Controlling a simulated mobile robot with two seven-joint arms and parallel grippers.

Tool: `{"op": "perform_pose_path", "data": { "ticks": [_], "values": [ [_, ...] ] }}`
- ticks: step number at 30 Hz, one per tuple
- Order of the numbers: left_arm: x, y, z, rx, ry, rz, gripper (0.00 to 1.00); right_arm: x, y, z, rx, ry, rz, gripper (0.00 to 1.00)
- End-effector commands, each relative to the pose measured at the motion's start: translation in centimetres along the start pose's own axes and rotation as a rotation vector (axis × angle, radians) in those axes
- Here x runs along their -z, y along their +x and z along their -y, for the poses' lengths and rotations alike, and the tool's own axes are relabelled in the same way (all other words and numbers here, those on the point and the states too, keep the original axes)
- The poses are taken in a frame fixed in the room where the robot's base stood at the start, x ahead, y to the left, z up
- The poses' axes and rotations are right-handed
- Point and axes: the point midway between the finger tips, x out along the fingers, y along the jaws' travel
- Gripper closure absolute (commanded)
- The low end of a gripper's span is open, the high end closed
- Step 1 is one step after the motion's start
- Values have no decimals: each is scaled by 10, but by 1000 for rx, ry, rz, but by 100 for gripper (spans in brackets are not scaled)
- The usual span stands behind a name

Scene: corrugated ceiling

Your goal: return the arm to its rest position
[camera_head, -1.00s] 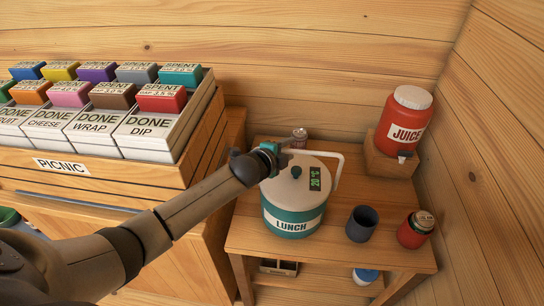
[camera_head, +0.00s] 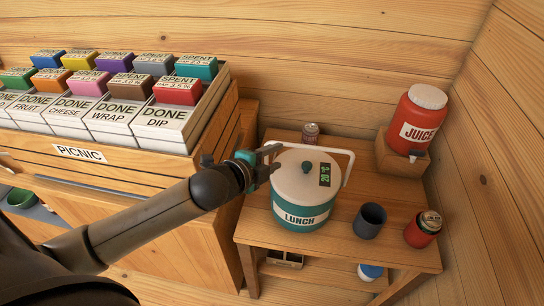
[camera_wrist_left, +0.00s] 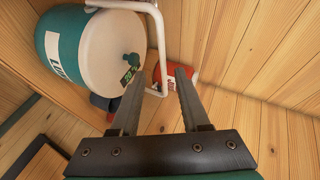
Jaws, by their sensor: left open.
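My left arm comes in from the left of the head view. Its gripper (camera_head: 272,157) is at the upper left edge of the teal and white LUNCH cooler (camera_head: 302,216), close to the cooler's white handle (camera_head: 349,165). In the left wrist view the gripper (camera_wrist_left: 160,83) has its two fingers spread apart. Part of the white handle (camera_wrist_left: 158,40) shows between and beyond them; I cannot tell the gap to it. The cooler (camera_wrist_left: 98,50) stands upright with its lid on. My right gripper is not in view.
The wooden PICNIC cabinet (camera_head: 120,165), with several labelled boxes, stands left, close to my arm.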

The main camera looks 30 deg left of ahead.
Motion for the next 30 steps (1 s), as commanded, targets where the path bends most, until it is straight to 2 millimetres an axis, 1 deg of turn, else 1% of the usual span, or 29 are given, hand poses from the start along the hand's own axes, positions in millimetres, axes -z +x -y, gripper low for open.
{"op": "perform_pose_path", "data": {
  "ticks": [1,6,19,21,23,25,28,30],
  "values": [
    [0,-3,0,0,1,0,54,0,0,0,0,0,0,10],
    [0,-7,0,0,1,0,54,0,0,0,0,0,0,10],
    [0,-7,0,-1,-1,0,54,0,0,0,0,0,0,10],
    [2,-8,-3,-9,-21,5,54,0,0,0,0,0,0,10],
    [4,-11,-10,-28,-67,18,54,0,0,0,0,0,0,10],
    [9,-18,-25,-69,-166,50,54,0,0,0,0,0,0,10],
    [18,-36,-57,-160,-379,132,54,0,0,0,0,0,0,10],
    [24,-55,-81,-233,-547,208,54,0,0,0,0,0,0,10]
  ]
}}
